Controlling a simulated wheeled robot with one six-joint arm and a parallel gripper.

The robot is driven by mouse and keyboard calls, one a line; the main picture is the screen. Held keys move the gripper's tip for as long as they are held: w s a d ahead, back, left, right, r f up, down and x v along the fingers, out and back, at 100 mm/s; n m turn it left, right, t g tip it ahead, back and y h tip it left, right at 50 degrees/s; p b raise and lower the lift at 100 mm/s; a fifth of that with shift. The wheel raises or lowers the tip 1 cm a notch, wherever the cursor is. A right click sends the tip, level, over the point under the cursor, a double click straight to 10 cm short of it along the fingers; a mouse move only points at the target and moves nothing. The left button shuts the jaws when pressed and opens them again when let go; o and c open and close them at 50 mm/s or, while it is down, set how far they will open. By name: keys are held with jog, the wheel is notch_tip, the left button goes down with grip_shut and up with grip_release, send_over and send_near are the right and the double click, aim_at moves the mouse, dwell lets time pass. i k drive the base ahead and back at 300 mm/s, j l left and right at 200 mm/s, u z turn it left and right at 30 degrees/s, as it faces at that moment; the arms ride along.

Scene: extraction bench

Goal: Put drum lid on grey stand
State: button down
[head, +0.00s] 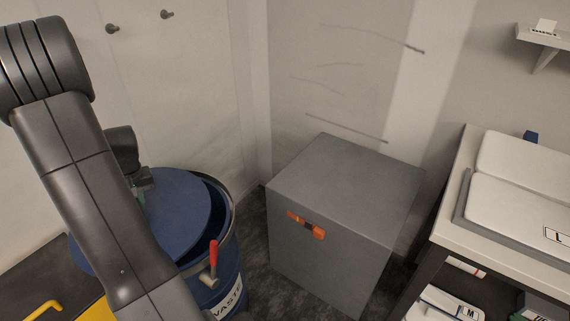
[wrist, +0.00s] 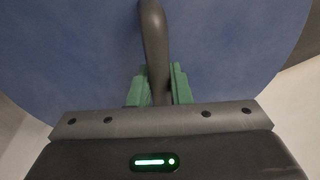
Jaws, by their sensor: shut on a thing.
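The drum lid (head: 180,215) is a blue disc in the head view, at or just above the top of the blue waste drum (head: 228,285) and shifted left of its rim. Its blue face (wrist: 70,60) fills most of the wrist view. My gripper (head: 143,183) is shut on the lid's dark curved handle (wrist: 154,45), with green fingers on both sides of it (wrist: 159,88). The grey stand (head: 345,190) is a box right of the drum, with a bare flat top. My arm hides part of the lid's left side.
A lever with a red grip (head: 213,258) stands at the drum's front rim. A white bench (head: 459,205) with pale pads (head: 515,205) is at the right, with a lower shelf of packs. A yellow item (head: 85,310) is at lower left. Walls close off the back.

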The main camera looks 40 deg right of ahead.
aim_at(347, 182)
jog(key=l+z, duration=0.15)
jog(key=l, duration=0.25)
jog(key=i+l+z, duration=0.15)
jog(key=l, duration=0.2)
jog(key=l+z, duration=0.2)
jog(key=l, duration=0.2)
jog(key=z, duration=0.7)
